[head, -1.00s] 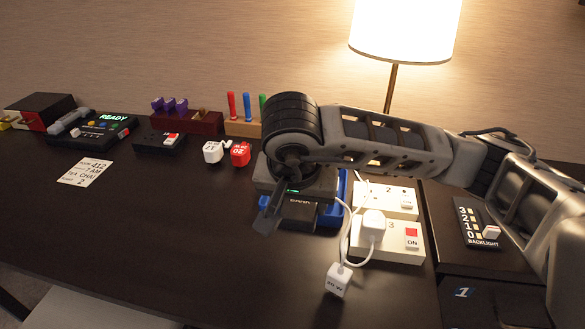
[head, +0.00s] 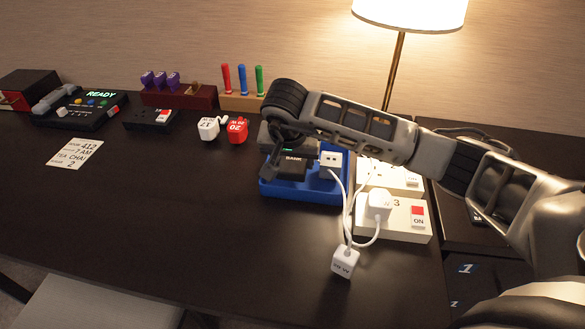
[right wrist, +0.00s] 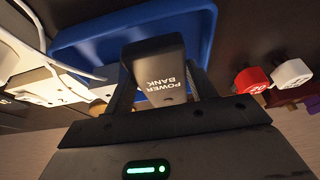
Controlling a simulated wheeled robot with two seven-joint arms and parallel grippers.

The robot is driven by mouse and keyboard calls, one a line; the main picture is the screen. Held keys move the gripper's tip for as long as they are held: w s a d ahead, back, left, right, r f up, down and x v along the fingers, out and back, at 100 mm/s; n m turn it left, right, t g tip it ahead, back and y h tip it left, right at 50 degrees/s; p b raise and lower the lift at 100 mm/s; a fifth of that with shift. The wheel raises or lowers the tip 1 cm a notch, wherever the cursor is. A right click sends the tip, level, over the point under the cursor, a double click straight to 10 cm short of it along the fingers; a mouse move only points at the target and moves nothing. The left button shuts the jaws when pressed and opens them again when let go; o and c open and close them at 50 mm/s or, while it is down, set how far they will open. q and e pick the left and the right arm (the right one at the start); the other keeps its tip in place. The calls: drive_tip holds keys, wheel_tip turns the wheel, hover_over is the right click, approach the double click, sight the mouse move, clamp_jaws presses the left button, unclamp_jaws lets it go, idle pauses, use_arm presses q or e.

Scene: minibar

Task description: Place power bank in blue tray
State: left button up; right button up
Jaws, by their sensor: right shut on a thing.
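My right gripper (head: 284,152) is shut on the black power bank (head: 292,168). The gripper and power bank are over the left part of the blue tray (head: 318,196). In the right wrist view the power bank (right wrist: 160,72), marked POWER BANK, sits between the fingers of the gripper (right wrist: 162,92), with the blue tray (right wrist: 92,42) behind it. I cannot tell whether its underside touches the tray floor. A white plug (head: 331,159) with a cable shows at the tray's right side. My left gripper is not in view.
White switch boxes (head: 402,222) with cables stand right of the tray. A white charger cube (head: 345,263) lies in front. White (head: 208,128) and red (head: 237,129) chargers are to the left. A lamp (head: 396,65) stands behind. The table's front left is clear.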

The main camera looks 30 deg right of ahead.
sight(291, 163)
drive_tip(key=shift+w+d+f, duration=0.1)
drive_tip(key=shift+w+f, duration=0.3)
drive_tip(key=shift+f, duration=1.5)
drive_tip(key=o, duration=0.9)
drive_tip(key=shift+f, duration=0.15)
drive_tip(key=shift+r, duration=0.3)
drive_tip(key=v, duration=1.1)
drive_tip(key=shift+s+r+p, duration=0.15)
drive_tip(key=shift+r+p, duration=0.15)
drive_tip(key=shift+p, duration=0.05)
